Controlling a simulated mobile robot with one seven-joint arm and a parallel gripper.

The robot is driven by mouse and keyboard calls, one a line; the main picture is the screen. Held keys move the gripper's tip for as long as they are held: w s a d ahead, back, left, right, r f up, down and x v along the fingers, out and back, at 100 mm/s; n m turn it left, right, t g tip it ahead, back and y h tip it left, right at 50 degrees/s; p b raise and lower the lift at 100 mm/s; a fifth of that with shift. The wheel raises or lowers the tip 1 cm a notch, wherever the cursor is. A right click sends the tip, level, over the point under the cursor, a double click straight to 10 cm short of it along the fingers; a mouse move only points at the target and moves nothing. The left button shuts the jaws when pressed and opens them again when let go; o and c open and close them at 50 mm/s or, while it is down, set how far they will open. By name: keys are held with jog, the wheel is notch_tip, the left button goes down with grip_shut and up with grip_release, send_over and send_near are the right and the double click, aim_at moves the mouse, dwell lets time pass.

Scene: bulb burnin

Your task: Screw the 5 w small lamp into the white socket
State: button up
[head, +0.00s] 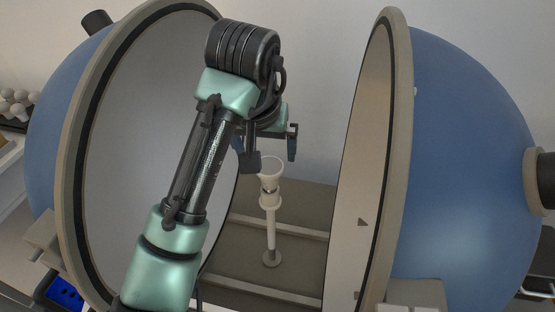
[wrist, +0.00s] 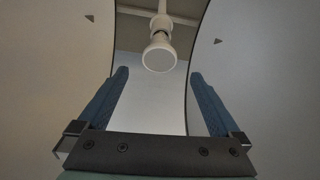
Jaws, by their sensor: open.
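A small white lamp (head: 270,168) with a flared, round face stands upright on top of the white socket (head: 269,201). A narrow metallic band shows between them; I cannot tell how far the lamp is screwed in. The socket tops a thin white post between the two sphere halves. In the wrist view the lamp's round face (wrist: 159,56) lies just beyond the fingertips, centred between them. My gripper (wrist: 160,76) is open and empty, its blue fingers apart from the lamp. In the head view my gripper (head: 265,150) is just above the lamp, partly hidden by my arm.
Blue sphere halves stand open at left (head: 45,130) and right (head: 465,130), their rims flanking my arm. Several pale bulbs (head: 18,100) lie on a shelf at far left. A blue tray (head: 65,292) shows at lower left. Rails cross the floor around the post.

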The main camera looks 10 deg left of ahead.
aim_at(275, 177)
jog(key=p+x, duration=0.1)
jog(key=x, duration=1.1)
jog(key=shift+w, duration=0.1)
jog(key=c, duration=1.3)
jog(key=m, duration=0.2)
jog(key=m+h+p, duration=0.1)
jog(key=m, duration=0.1)
jog(key=shift+d+h, duration=0.2)
jog(key=shift+h, duration=0.1)
jog(key=m+h, duration=0.1)
jog(key=m, duration=0.2)
jog(key=shift+d+f+g+b, duration=0.1)
jog(key=shift+f+g+b, duration=0.05)
jog(key=shift+g+b, duration=0.2)
jog(key=m+b, duration=0.1)
jog(key=m, duration=0.1)
jog(key=m+g+h+b, duration=0.1)
jog(key=m, duration=0.3)
jog(key=shift+s+d+f+g+h+b, duration=0.15)
jog(key=shift+s+d+g+h+b, duration=0.15)
jog(key=shift+s+b, duration=0.1)
jog(key=shift+r+m+g+b, duration=0.25)
jog(key=shift+m+b, duration=0.2)
jog(key=shift+m, duration=0.55)
